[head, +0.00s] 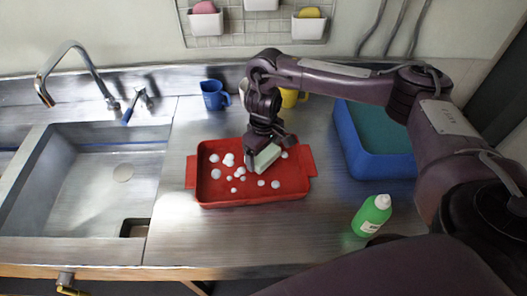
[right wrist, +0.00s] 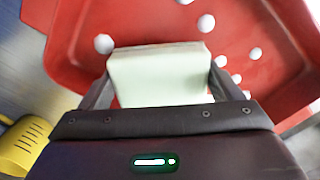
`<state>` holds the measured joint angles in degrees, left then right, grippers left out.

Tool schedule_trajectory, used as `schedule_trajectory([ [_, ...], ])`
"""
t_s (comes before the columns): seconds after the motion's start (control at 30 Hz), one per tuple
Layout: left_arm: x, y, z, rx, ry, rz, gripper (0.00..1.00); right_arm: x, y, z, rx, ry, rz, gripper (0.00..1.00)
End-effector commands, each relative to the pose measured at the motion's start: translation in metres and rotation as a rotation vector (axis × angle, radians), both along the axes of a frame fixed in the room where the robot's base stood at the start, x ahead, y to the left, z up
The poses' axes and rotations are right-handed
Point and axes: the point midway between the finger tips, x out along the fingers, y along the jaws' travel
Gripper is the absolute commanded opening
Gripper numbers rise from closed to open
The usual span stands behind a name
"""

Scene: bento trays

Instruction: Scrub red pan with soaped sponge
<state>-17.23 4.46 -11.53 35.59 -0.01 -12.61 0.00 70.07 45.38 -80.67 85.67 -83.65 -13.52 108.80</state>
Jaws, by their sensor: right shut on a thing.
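The red pan (head: 215,192) lies on the steel counter with several white foam blobs (head: 228,160) on its floor. My right gripper (head: 262,150) is over the right part of the pan, shut on a pale green-white sponge (head: 267,158). In the right wrist view the sponge (right wrist: 160,75) sits between the two fingers, with the red pan (right wrist: 75,50) below and around it. I cannot tell whether the sponge touches the pan floor. A green soap bottle (head: 372,214) with a white cap stands on the counter at the front right. My left gripper does not show.
A sink (head: 80,185) with a tap (head: 75,65) is at the left. A blue mug (head: 214,95) and a yellow mug (head: 291,97) stand behind the pan. A blue bin (head: 365,150) is at the right. Wall holders (head: 206,23) hold a pink and a yellow sponge. The counter in front of the pan is clear.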

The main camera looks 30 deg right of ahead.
Motion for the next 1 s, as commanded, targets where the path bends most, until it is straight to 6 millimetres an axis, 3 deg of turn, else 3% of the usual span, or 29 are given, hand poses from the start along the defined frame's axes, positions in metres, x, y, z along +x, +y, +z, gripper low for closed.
schedule_trajectory([
  [1.0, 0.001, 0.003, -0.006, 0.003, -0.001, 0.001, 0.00, 0.000, 0.000, -0.016, 0.000, 0.000, 0.000, 0.67],
])
